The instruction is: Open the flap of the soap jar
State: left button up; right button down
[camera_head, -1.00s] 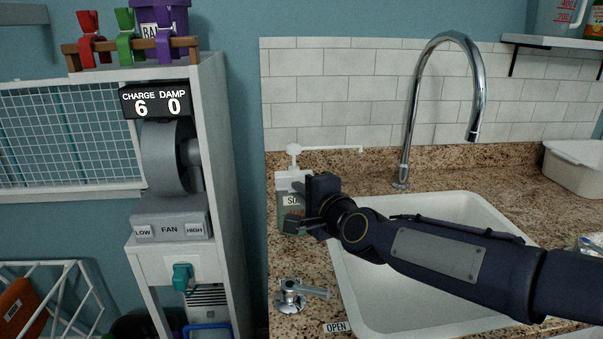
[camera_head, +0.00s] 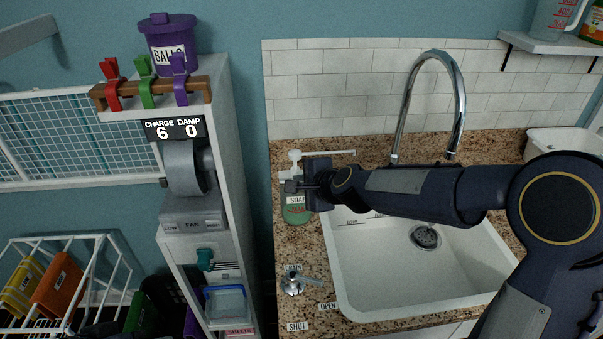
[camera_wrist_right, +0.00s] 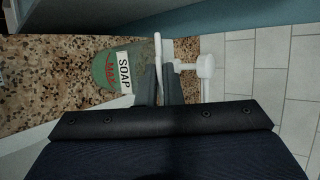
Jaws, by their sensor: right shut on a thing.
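The soap jar (camera_head: 297,213) is green with a SOAP label and a white top, standing on the counter left of the sink. In the right wrist view the jar (camera_wrist_right: 105,72) lies sideways in the picture, with red MAX lettering. A thin white piece at its top, which looks like the flap (camera_wrist_right: 158,48), is between the fingers of my right gripper (camera_wrist_right: 158,88). In the head view my right gripper (camera_head: 292,187) is at the jar's top and covers part of it. I cannot tell how far the flap is raised.
A white pump (camera_head: 295,157) with a long spout rises by the jar; it also shows in the wrist view (camera_wrist_right: 205,66). The sink (camera_head: 375,275) and faucet (camera_head: 458,95) are to the right. A tap lever (camera_head: 293,283) is in front. The tiled wall (camera_head: 320,85) is behind.

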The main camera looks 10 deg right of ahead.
jog(key=shift+f, duration=0.1)
dwell(0.3)
jog(key=c, duration=1.6)
grip_release()
jog(key=p+v, duration=0.1)
jog(key=v, duration=0.7)
jog(key=shift+p, duration=0.35)
jog(key=shift+w, duration=0.1)
